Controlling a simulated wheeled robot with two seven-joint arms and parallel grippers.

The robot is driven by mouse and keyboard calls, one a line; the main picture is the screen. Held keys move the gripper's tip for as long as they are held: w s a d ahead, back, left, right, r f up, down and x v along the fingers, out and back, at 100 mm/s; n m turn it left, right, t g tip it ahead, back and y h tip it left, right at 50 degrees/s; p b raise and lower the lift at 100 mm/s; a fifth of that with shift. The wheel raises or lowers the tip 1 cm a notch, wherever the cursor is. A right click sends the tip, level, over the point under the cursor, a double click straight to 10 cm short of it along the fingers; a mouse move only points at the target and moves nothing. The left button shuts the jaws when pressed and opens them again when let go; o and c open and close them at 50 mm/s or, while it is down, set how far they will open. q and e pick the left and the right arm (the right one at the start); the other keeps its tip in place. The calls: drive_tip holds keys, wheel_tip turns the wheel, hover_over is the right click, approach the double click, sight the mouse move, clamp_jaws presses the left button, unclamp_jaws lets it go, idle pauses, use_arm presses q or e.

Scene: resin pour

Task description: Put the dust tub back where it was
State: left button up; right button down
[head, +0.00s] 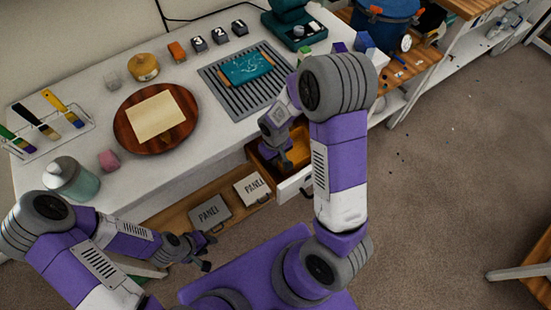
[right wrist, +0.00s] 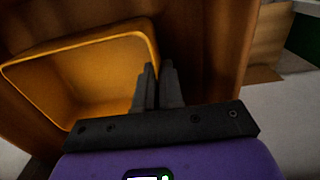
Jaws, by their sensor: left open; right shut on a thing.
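The dust tub is an open yellow-orange tub. In the right wrist view the tub (right wrist: 75,75) lies at the left, tilted in the picture, with its empty-looking inside showing. My right gripper (right wrist: 158,75) is shut on the tub's side wall near its corner. In the head view the tub (head: 299,153) is in or just over an open drawer (head: 290,188) below the worktop, partly hidden by my right gripper (head: 285,165). I cannot tell whether it touches the drawer floor. My left gripper (head: 207,252) is open and empty in front of the low shelf.
Two boxes marked PANEL (head: 210,213) lie on the shelf below. Floor at right is mostly clear.

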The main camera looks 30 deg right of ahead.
drive_tip(key=shift+f, duration=0.1)
drive_tip(key=c, duration=1.3)
unclamp_jaws()
drive_tip(key=shift+o, duration=0.2)
drive_tip(key=shift+r, duration=0.25)
wheel_tip(320, 180, up, 12)
drive_tip(key=p, duration=0.4)
drive_tip(key=shift+a, duration=0.1)
